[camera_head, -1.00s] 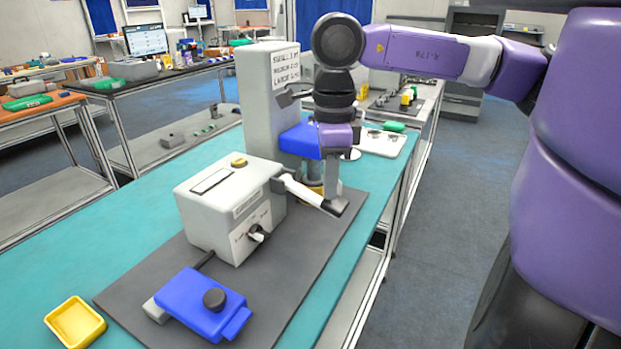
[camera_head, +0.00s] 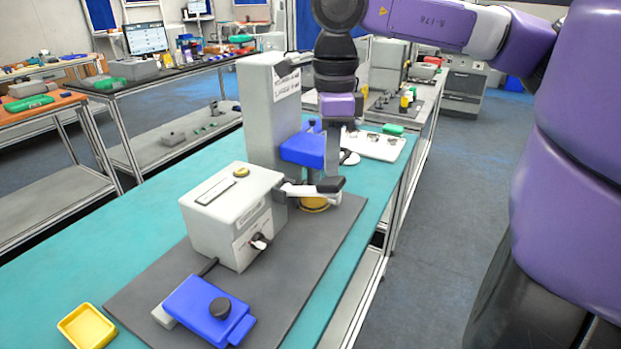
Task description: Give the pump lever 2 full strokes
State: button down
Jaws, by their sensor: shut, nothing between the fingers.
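The pump lever (camera_head: 300,189) is a white bar with a black grip (camera_head: 330,185), on the right side of a light grey box (camera_head: 230,225). It stands out to the right, close to level. My gripper (camera_head: 333,175) is shut and points down at the grip end of the lever. Its fingertips are partly hidden by the grip, and I cannot tell whether they touch it. The box has a yellow button on top and a small knob on its front.
The box sits on a dark grey mat (camera_head: 165,270) on a teal table. A blue device (camera_head: 208,308) with a black knob lies in front, a yellow tray (camera_head: 87,327) at left. A tall grey block (camera_head: 268,115) with a blue part (camera_head: 302,149) stands behind, close to my gripper.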

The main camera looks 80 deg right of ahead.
dwell(0.5)
jog(key=shift+r+p, duration=0.95)
jog(key=shift+r, duration=1.1)
